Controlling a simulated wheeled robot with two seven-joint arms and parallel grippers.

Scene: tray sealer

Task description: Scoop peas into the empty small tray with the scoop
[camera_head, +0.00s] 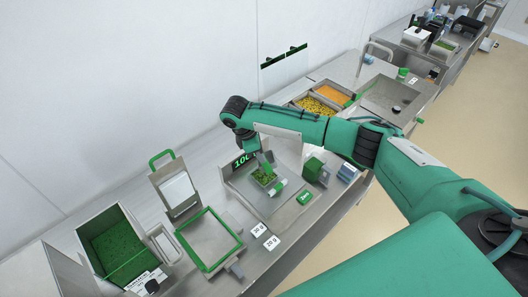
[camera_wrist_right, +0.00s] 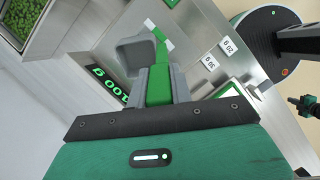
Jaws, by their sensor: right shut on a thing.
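My right gripper (camera_head: 264,161) is low over the scale plate (camera_head: 243,188) in the head view. It is shut on the scoop's green handle (camera_wrist_right: 158,86), which shows between the grey fingers in the right wrist view. A pea bin (camera_wrist_right: 30,25) shows at the wrist view's upper left. My left gripper is not in view.
The scale's display (camera_head: 244,160) shows green digits. Weight cards (camera_head: 258,230) lie at the counter's front. A green-framed sealer (camera_head: 210,240) and a green-lined bin (camera_head: 115,245) stand to the left. Bins of yellow (camera_head: 315,106) and orange food (camera_head: 328,93) stand behind my arm.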

